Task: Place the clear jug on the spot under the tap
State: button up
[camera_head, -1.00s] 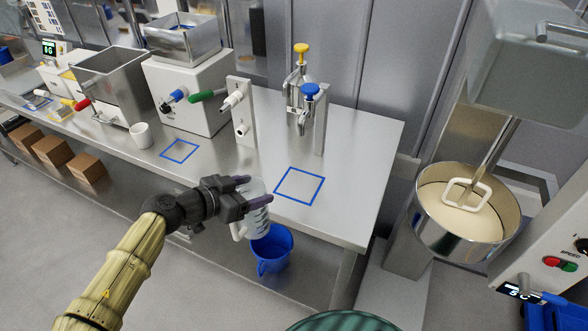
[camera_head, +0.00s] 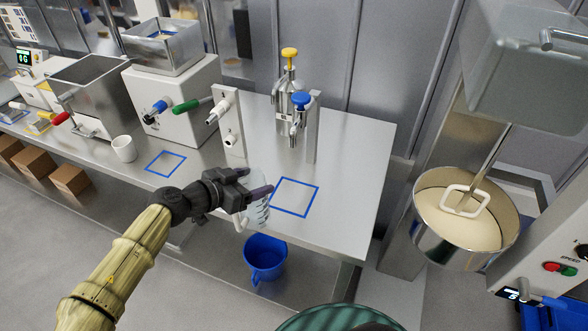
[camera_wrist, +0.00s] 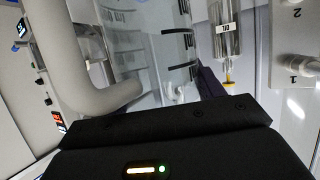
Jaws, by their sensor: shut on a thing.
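The clear jug (camera_head: 257,213) is in my gripper (camera_head: 256,192), just left of a blue square outline (camera_head: 295,197) on the steel table. My gripper is shut on the jug; its fingers hide part of it. In the wrist view the jug (camera_wrist: 150,45) fills the middle, with dark measuring marks and a pale handle at left. The tap (camera_head: 299,112), with a blue top, stands behind the blue square. Whether the jug touches the table cannot be told.
A blue bucket (camera_head: 265,257) stands on the floor below the table's front edge. A white cup (camera_head: 124,149) and another blue square (camera_head: 166,163) lie left. A mixer bowl (camera_head: 467,215) stands right. The table (camera_head: 345,190) is clear right of the square.

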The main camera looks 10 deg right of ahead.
jog(key=w+d+p, duration=0.3)
jog(key=w+d, duration=0.4)
jog(key=d, duration=0.5)
jog(key=shift+w+d, duration=0.15)
jog(key=shift+w, duration=0.25)
jog(key=shift+f+p, duration=0.6)
jog(key=shift+f, duration=1.15)
jog(key=shift+f, duration=0.1)
jog(key=o, duration=1.3)
jog(key=b+v, duration=0.2)
jog(key=v, duration=1)
